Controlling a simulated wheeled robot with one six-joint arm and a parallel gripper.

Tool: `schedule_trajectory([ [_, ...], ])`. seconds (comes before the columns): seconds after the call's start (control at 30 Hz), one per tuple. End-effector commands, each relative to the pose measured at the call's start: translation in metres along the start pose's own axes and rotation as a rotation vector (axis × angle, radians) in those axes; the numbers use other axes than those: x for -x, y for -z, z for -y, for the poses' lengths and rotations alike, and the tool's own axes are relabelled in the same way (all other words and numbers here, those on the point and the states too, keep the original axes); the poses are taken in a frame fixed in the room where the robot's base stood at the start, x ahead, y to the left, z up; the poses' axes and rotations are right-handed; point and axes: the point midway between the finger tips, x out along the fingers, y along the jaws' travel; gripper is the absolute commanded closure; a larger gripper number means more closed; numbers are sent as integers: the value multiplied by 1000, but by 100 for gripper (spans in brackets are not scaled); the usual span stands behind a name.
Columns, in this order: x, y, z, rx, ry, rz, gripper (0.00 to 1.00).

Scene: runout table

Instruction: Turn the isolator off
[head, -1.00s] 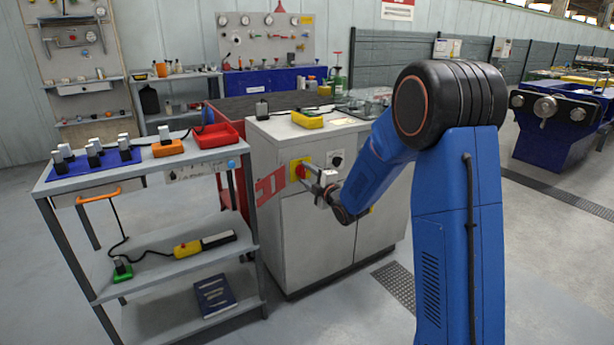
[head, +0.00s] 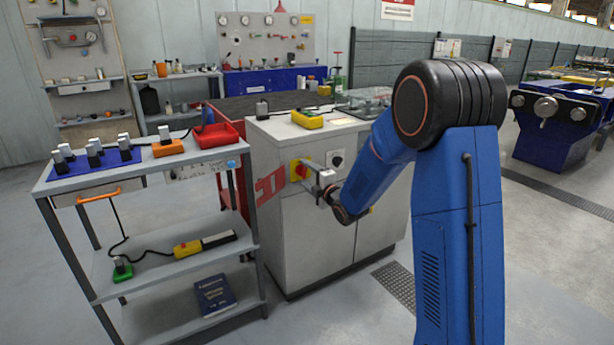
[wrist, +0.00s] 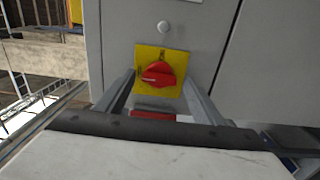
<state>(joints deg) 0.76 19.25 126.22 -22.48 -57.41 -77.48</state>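The isolator is a red rotary knob (wrist: 160,73) on a square yellow plate (wrist: 174,55), on the grey front of a cabinet. In the wrist view the knob's grip lies roughly crosswise. The isolator's yellow plate (head: 294,176) also shows in the head view, partly behind my gripper (head: 318,180). In the wrist view my gripper (wrist: 160,84) is open, with one finger to each side of the plate's lower part. The knob lies between and beyond the fingertips, with nothing gripped. I cannot tell whether a fingertip touches the panel.
The grey cabinet (head: 310,235) has a dark rotary switch (head: 335,160) right of the isolator and a yellow box (head: 307,119) on top. A shelf trolley (head: 165,275) with a red tray (head: 213,136) stands close at left.

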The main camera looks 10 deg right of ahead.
Motion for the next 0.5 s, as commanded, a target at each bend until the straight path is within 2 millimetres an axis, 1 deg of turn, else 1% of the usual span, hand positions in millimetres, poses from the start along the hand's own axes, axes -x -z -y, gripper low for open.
schedule_trajectory([
  [0.27, 2, 0, -1, 0, -2, 1, 38],
  [0.37, 10, 0, -1, 0, -2, 1, 38],
  [0.47, 24, -1, -1, 0, -1, 1, 38],
  [0.5, 31, -1, -1, 0, -1, 2, 38],
])
